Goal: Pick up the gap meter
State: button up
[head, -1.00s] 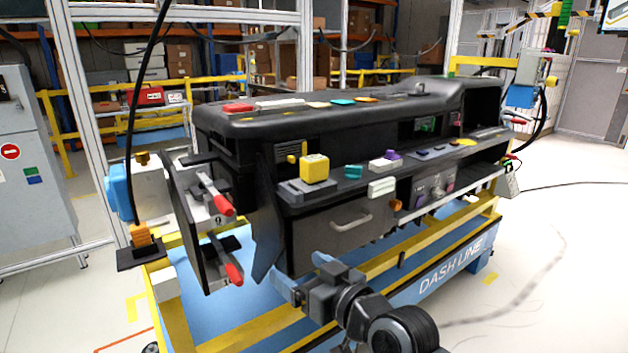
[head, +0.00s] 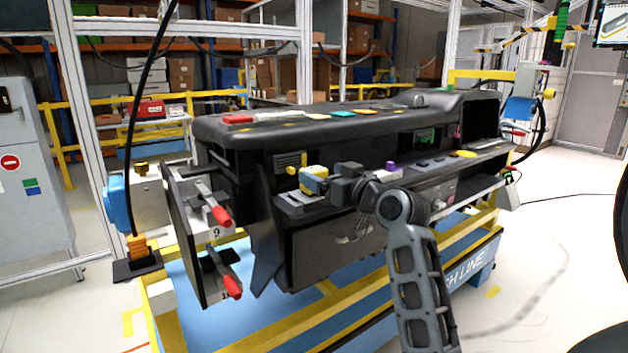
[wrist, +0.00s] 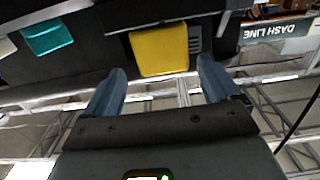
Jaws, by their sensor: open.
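The yellow block-shaped device, which I take to be the gap meter (head: 310,186), sits on a grey base on the left end of the dashboard's ledge (head: 290,212). In the wrist view the yellow device (wrist: 160,50) lies between and just beyond the fingertips. My gripper (head: 322,180) is open, with its blue fingers reaching the device from the right in the head view. In the wrist view my gripper (wrist: 162,70) has one finger on each side of the device, with a gap visible on both sides. The fingers partly hide the device in the head view.
A teal block (wrist: 47,36) lies beside the device in the wrist view. A purple knob (head: 391,165) stands farther right on the ledge. Red-handled clamps (head: 220,216) are at the left end. The dashboard top (head: 240,131) rises behind the ledge.

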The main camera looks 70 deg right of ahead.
aim_at(319, 174)
jog(key=x, duration=0.4)
jog(key=shift+w+a+f+p, duration=0.1)
jog(key=shift+w+a+p, duration=0.1)
jog(key=shift+p, duration=0.1)
jog(key=c, duration=1.1)
jog(key=shift+c, duration=0.7)
